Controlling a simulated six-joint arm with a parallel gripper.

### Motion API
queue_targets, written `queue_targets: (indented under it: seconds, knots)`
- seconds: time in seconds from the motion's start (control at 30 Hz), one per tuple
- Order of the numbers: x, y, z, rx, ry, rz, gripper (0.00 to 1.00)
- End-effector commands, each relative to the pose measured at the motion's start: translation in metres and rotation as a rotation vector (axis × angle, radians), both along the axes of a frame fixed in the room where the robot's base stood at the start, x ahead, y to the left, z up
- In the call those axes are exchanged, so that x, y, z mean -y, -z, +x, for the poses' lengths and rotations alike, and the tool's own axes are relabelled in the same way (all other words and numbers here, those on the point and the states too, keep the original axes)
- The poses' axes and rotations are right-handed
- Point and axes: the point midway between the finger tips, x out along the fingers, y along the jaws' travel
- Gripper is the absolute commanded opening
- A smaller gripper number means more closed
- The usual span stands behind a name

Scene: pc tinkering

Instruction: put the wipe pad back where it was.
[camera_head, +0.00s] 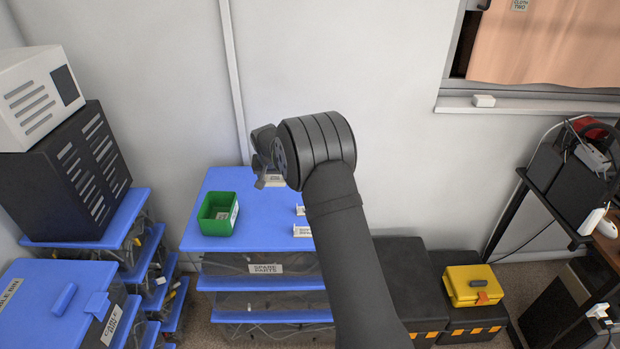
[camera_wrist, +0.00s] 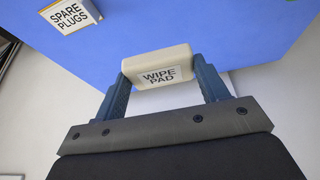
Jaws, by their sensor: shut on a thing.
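The wipe pad (camera_wrist: 152,57) is a small cream block with a "WIPE PAD" label, seen in the wrist view. My gripper (camera_wrist: 160,76) is shut on it, with one blue finger at each end. The pad shows against the blue top (camera_wrist: 225,30) of a bin; I cannot tell whether it touches. In the head view my gripper (camera_head: 264,170) is over the back of the blue lid (camera_head: 265,215) of the spare parts bin, partly hidden by my arm. The pad cannot be made out clearly there.
A green open box (camera_head: 218,214) stands on the lid's left. Small white labelled holders (camera_head: 302,231) stand on its right; a "SPARE PLUGS" label (camera_wrist: 76,14) shows in the wrist view. A small white block (camera_head: 483,100) lies on the windowsill. A yellow case (camera_head: 472,287) sits at right.

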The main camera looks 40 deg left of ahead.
Motion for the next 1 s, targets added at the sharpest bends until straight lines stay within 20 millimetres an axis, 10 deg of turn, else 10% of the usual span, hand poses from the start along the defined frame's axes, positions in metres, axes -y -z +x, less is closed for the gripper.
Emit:
queue_targets:
  seconds: [0.6, 1.0]
  knots:
    - [-0.019, -0.001, -0.025, 0.002, -0.024, 0.002, 0.29]
    - [-0.018, 0.039, -0.025, 0.001, -0.023, -0.001, 0.29]
